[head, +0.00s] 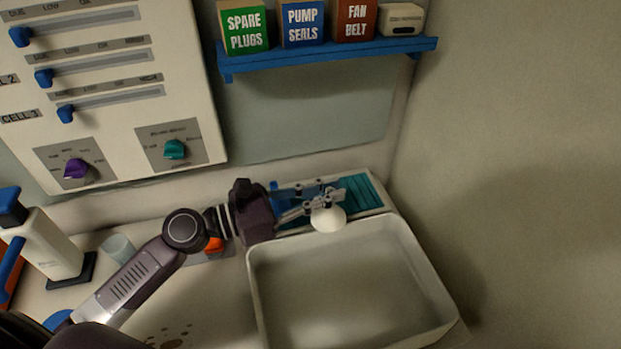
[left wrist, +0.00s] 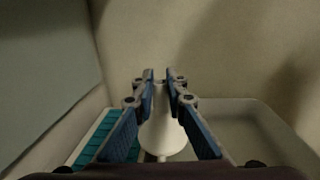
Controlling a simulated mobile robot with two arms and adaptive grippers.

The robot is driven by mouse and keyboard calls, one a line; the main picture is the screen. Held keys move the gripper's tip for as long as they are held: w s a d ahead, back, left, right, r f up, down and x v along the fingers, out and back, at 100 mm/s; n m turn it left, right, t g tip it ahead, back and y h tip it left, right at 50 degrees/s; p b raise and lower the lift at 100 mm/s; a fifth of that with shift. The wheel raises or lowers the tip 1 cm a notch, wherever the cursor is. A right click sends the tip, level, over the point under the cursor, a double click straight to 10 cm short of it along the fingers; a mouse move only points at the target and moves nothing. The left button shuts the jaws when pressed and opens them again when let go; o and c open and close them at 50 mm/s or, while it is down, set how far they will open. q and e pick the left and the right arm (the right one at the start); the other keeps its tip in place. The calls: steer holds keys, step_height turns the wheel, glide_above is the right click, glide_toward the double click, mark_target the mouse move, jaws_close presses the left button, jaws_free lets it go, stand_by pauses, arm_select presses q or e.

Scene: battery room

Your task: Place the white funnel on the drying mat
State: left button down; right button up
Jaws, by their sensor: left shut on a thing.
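My left gripper (head: 318,195) is shut on the white funnel (head: 328,218) near the back edge of the large tray. In the left wrist view the funnel (left wrist: 163,138) hangs between the two fingers (left wrist: 161,84), its wide part below them. The teal ribbed drying mat (head: 362,194) lies behind the tray, partly hidden by my gripper and arm. In the left wrist view the mat (left wrist: 97,140) is at the lower left, beside the funnel. My right gripper is not in view.
The large white tray (head: 350,290) looks empty and stands in front of the mat. A wall stands close on the right. A blue shelf (head: 330,55) with boxes hangs above. A pale cup (head: 118,247) and a white dispenser (head: 48,245) stand at left.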

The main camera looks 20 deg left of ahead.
arm_select(q)
steer(key=w+a+p, duration=0.1)
steer(key=w+a, duration=0.5)
steer(key=w, duration=0.3)
steer(key=f, duration=0.3)
steer(key=f+p, duration=0.1)
steer(key=f, duration=0.2)
steer(key=shift+w+a+f+p, duration=0.2)
steer(key=shift+f+p, duration=0.05)
steer(key=shift+p, duration=0.05)
steer(key=shift+w+f, duration=0.15)
steer(key=shift+f, duration=0.15)
steer(key=shift+f, duration=0.1)
steer(key=c, duration=2)
jaws_free()
steer(key=shift+o, duration=0.2)
